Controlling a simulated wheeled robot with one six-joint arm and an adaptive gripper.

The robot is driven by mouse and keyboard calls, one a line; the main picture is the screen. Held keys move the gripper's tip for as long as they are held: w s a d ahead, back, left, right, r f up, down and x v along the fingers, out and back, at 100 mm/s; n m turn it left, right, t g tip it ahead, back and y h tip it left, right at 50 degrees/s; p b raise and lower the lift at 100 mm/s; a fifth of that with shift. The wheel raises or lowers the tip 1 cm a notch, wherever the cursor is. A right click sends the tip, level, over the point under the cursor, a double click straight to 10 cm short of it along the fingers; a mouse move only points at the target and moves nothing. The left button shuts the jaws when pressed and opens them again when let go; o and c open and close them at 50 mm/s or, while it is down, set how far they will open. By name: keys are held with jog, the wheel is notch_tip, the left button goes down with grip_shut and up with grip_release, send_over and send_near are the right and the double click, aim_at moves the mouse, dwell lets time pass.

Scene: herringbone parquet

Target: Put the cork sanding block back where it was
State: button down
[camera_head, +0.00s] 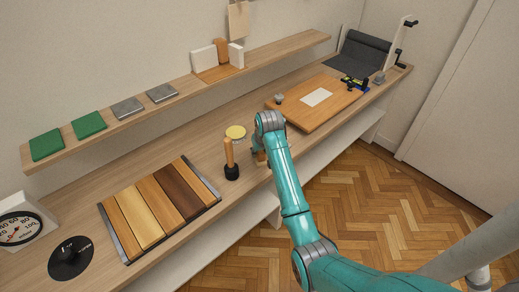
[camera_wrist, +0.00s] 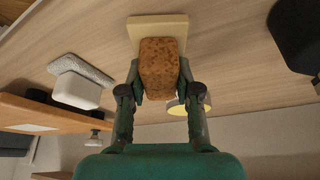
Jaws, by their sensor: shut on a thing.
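The cork sanding block (camera_wrist: 158,68) is brown and speckled. In the wrist view it sits between the two fingers of my gripper (camera_wrist: 160,88), which is shut on it. A pale yellow square pad (camera_wrist: 155,22) lies just beyond the block and is partly covered by it; I cannot tell whether they touch. In the head view my gripper (camera_head: 260,155) is low over the bench, mostly hidden behind my own wrist, and only a small brown patch of the block shows there.
A mallet (camera_head: 231,170) stands close left of my gripper, with a round yellow-lidded tin (camera_head: 236,133) behind. A wooden board (camera_head: 322,118) lies to the right, a striped wood panel (camera_head: 130,212) to the left. A shelf (camera_head: 150,105) runs above. A white block (camera_wrist: 77,90) shows in the wrist view.

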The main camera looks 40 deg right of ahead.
jog(key=shift+f, duration=0.25)
dwell(0.5)
jog(key=shift+c, duration=2.1)
grip_release()
jog(key=shift+r, duration=0.1)
jog(key=v, duration=1.1)
jog(key=shift+s+r, duration=0.2)
jog(key=shift+r, duration=0.15)
